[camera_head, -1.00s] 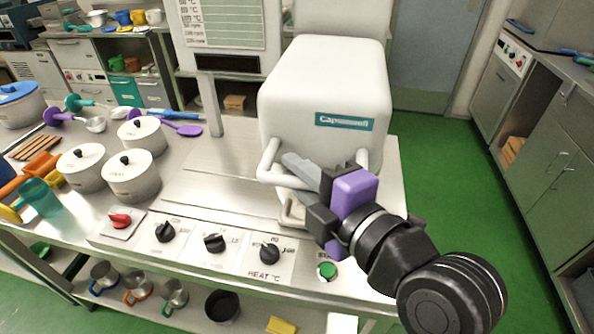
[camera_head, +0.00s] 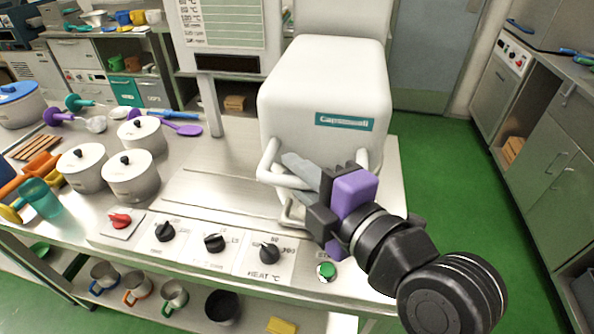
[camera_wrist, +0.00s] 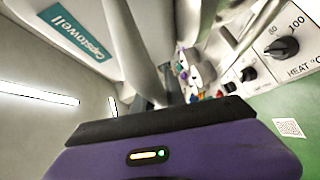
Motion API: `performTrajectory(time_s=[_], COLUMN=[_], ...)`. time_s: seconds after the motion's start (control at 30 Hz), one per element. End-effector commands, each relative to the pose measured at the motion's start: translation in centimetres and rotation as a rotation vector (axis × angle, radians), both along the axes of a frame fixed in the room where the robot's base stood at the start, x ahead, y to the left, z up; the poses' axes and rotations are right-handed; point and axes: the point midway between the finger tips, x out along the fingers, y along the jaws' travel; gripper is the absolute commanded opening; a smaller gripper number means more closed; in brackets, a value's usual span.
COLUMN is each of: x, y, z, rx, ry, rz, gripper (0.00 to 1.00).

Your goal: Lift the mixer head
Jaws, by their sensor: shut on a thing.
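The mixer head (camera_head: 322,85) is a large white rounded box with a teal label, at the centre of the head view. A white bar handle (camera_head: 272,166) runs along its lower front. My gripper (camera_head: 300,172), grey-fingered with a purple body, is at the handle, shut on its bar. In the wrist view the label (camera_wrist: 75,32) is at the upper left and the pale handle (camera_wrist: 122,45) runs down to behind the dark gripper edge. The fingertips' contact is mostly hidden there.
The steel counter (camera_head: 225,190) carries black knobs (camera_head: 214,243), a red knob (camera_head: 120,220) and a green button (camera_head: 327,270) in front of the mixer. White lidded pots (camera_head: 131,176) and utensils stand to the left. Green floor (camera_head: 440,190) is clear on the right.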

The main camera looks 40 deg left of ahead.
Motion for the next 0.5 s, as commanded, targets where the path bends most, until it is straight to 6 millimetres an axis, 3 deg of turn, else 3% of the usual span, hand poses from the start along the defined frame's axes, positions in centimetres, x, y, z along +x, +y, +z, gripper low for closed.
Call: performTrajectory(time_s=[0.27,0.5], x=[0.0,0.0], y=[0.0,0.0], z=[1.1,6.7], rx=[-0.001,0.005], ry=[-0.002,-0.012], rz=[0.0,-0.001], gripper=[0.0,0.0])
